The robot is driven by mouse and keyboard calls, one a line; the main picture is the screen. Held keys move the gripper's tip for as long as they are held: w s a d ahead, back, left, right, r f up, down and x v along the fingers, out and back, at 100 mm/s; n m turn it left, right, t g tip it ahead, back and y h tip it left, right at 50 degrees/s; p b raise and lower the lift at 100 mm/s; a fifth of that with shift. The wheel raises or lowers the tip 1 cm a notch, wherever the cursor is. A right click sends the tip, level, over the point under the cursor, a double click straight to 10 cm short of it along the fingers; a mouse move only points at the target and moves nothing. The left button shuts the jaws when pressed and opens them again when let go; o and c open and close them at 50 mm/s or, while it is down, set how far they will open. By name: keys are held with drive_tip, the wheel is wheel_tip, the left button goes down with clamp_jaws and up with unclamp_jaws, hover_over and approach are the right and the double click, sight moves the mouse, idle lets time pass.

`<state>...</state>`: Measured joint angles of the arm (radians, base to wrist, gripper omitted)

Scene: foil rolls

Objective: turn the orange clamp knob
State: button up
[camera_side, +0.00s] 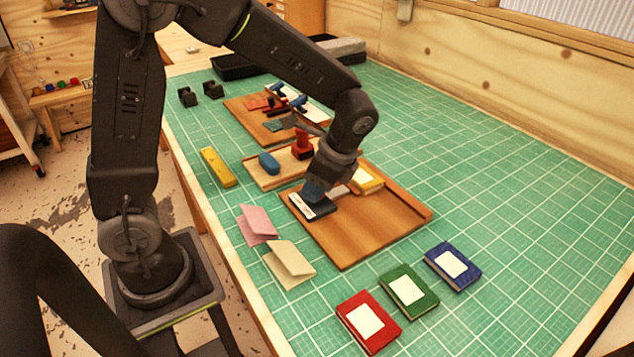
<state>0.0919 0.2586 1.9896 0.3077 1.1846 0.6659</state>
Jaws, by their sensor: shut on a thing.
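I see no orange clamp knob and no foil rolls in the side view. My gripper (317,188) points down at the left part of a brown wooden board (375,235). It is shut on a small dark blue thing (313,191), mostly hidden by the fingers. That thing is right at a flat black pad (312,206) with a white label; I cannot tell whether they touch. A yellow block with a pale top (367,180) lies on the board just right of my gripper.
A red upright piece (302,146) and a blue rounded piece (269,163) are on a tray behind. Red (368,322), green (409,291) and blue (452,266) books lie in front. Pink (257,224) and cream (289,263) folded cards lie left. The green mat's right side is clear.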

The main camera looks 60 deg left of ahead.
drive_tip(key=shift+c, duration=0.5)
drive_tip(key=shift+n, duration=0.4)
drive_tip(key=n, duration=0.2)
drive_tip(key=n+g+h, duration=0.1)
drive_tip(key=n, duration=0.1)
drive_tip(key=shift+w+a+n+h, duration=0.1)
drive_tip(key=shift+n+h, duration=0.2)
drive_tip(key=n+h, duration=0.1)
drive_tip(key=n, duration=0.2)
drive_tip(key=n+h, duration=0.1)
drive_tip(key=n, duration=0.2)
drive_tip(key=shift+a+g, duration=0.1)
drive_tip(key=shift+g, duration=0.2)
drive_tip(key=n+h, duration=0.1)
drive_tip(key=n, duration=0.2)
drive_tip(key=n+t+h, duration=0.1)
drive_tip(key=n, duration=0.2)
drive_tip(key=shift+a+n+h, duration=0.1)
drive_tip(key=shift+n+h, duration=0.3)
drive_tip(key=n+t, duration=0.1)
drive_tip(key=n, duration=0.2)
drive_tip(key=n+h, duration=0.1)
drive_tip(key=n, duration=0.1)
drive_tip(key=shift+n+t, duration=0.4)
drive_tip(key=o, duration=0.9)
